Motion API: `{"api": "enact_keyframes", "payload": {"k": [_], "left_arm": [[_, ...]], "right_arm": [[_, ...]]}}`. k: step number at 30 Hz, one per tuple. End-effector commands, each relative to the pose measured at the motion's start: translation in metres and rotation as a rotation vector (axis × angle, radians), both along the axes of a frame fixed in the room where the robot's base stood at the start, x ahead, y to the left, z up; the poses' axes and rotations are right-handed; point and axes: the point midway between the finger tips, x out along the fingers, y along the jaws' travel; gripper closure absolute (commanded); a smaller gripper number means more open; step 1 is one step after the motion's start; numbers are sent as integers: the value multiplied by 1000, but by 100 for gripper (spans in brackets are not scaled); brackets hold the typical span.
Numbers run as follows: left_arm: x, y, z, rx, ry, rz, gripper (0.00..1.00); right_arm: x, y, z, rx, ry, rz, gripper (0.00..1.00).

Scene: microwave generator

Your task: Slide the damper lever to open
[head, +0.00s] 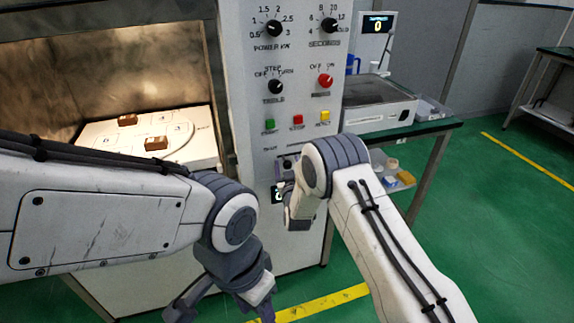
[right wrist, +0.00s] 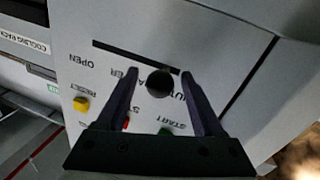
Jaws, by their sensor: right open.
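The damper lever shows in the right wrist view as a dark round knob (right wrist: 160,83). It is near the SHUT end of a straight black slot (right wrist: 125,54); the OPEN label is toward the other end. My right gripper (right wrist: 158,75) is open, with one finger on each side of the knob; I cannot tell whether either touches it. In the head view, my right gripper (head: 287,188) is at the lower control panel, partly hidden by its own wrist. My left gripper (head: 222,306) is low in front of the cabinet, fingers apart and empty.
The control panel (head: 243,95) has dials above and green, red and yellow buttons close to the slot. The open chamber at left holds a white plate (head: 95,135) with small brown blocks. Green floor is clear at right.

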Motion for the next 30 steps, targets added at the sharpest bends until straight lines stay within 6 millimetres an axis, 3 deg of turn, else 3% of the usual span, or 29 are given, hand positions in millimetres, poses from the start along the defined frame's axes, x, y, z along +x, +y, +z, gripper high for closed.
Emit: {"api": "enact_keyframes", "payload": {"k": [2,3,8,30], "left_arm": [[0,0,0,0,0,0,50],[0,0,0,0,0,0,50],[0,0,0,0,0,0,50],[0,0,0,0,0,0,50]], "right_arm": [[0,0,0,0,0,0,31],[0,0,0,0,0,0,39],[0,0,0,0,0,0,100],[-1,0,0,0,0,0,100]]}}
